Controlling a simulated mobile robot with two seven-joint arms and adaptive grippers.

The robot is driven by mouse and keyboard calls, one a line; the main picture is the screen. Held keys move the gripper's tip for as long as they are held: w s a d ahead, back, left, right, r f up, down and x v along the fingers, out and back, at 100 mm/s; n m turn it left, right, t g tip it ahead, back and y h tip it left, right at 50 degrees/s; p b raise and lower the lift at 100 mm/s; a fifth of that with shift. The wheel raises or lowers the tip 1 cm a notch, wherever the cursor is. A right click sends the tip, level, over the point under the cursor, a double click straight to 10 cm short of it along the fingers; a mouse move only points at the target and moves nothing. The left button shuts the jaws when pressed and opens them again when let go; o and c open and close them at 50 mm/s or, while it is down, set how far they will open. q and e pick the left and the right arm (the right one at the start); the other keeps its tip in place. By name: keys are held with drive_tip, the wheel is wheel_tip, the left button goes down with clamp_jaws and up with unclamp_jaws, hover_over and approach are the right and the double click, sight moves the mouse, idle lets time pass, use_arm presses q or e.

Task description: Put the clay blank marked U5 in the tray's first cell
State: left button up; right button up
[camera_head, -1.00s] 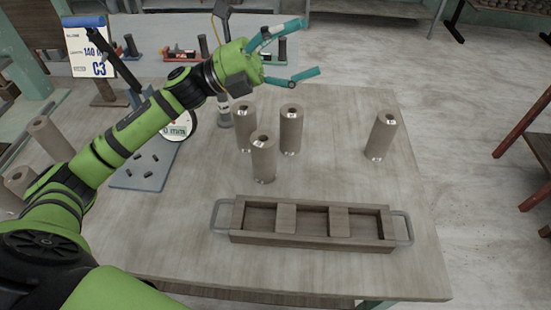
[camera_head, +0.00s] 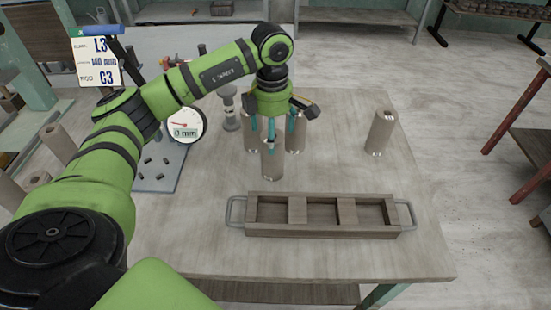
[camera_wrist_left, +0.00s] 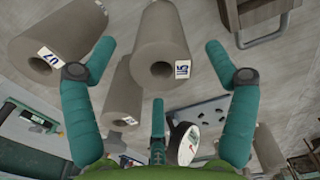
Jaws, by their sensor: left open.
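My left gripper (camera_head: 271,134) points down, open, over a cluster of upright grey-brown clay blanks. Its fingers hide the blanks' upper parts. The front blank (camera_head: 270,165) stands directly below it, with others close behind. In the left wrist view a blank (camera_wrist_left: 162,40) lies between the spread fingers (camera_wrist_left: 160,50), its sideways tag seeming to read U5. A neighbour's tag (camera_wrist_left: 49,57) seems to read U7. Another blank (camera_wrist_left: 122,98) has an unreadable tag. I cannot tell whether the fingers touch any. The wooden tray (camera_head: 320,230) has three empty cells and wire handles, in front of the cluster.
A lone blank (camera_head: 381,132) stands to the right. Left are a dial gauge (camera_head: 186,126) showing 0 mm, a grey plate (camera_head: 160,165) and more blanks (camera_head: 58,143). A sign (camera_head: 96,60) reads L3, 140 mm, C3. Table right of the tray is clear.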

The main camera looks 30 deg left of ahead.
sight(272, 166)
use_arm(q)
drive_tip(key=shift+f, duration=0.4)
wheel_tip(272, 166, down, 5)
drive_tip(key=shift+f+p, duration=0.1)
drive_tip(key=shift+p, duration=1.15)
drive_tip(key=c, duration=1.6)
clamp_jaws()
drive_tip(key=shift+r, duration=0.25)
